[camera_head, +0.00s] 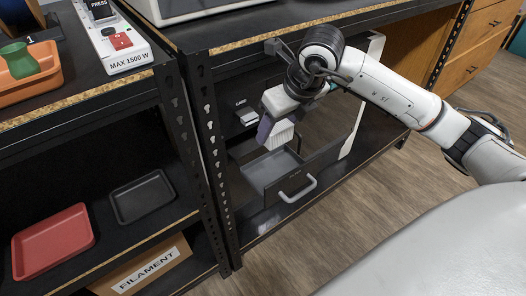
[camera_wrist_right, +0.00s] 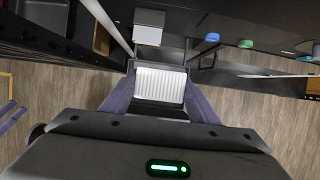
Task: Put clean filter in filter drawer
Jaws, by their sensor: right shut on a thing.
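A white pleated clean filter (camera_head: 279,135) is held in my right gripper (camera_head: 270,128). In the right wrist view the filter (camera_wrist_right: 160,84) sits between the two purple-grey fingers of the gripper (camera_wrist_right: 159,92), which are shut on it. The filter drawer (camera_head: 270,172) is pulled out of a dark cabinet in the head view, with a light handle (camera_head: 297,190) on its front. The filter is above the open drawer, toward its back; the exact gap cannot be told.
The cabinet stands on a shelf between dark perforated posts (camera_head: 205,130). A red tray (camera_head: 52,240) and a black tray (camera_head: 142,197) lie on the left shelf. A power strip (camera_head: 112,40) and an orange tray (camera_head: 30,75) are above. A filament box (camera_head: 145,270) sits below.

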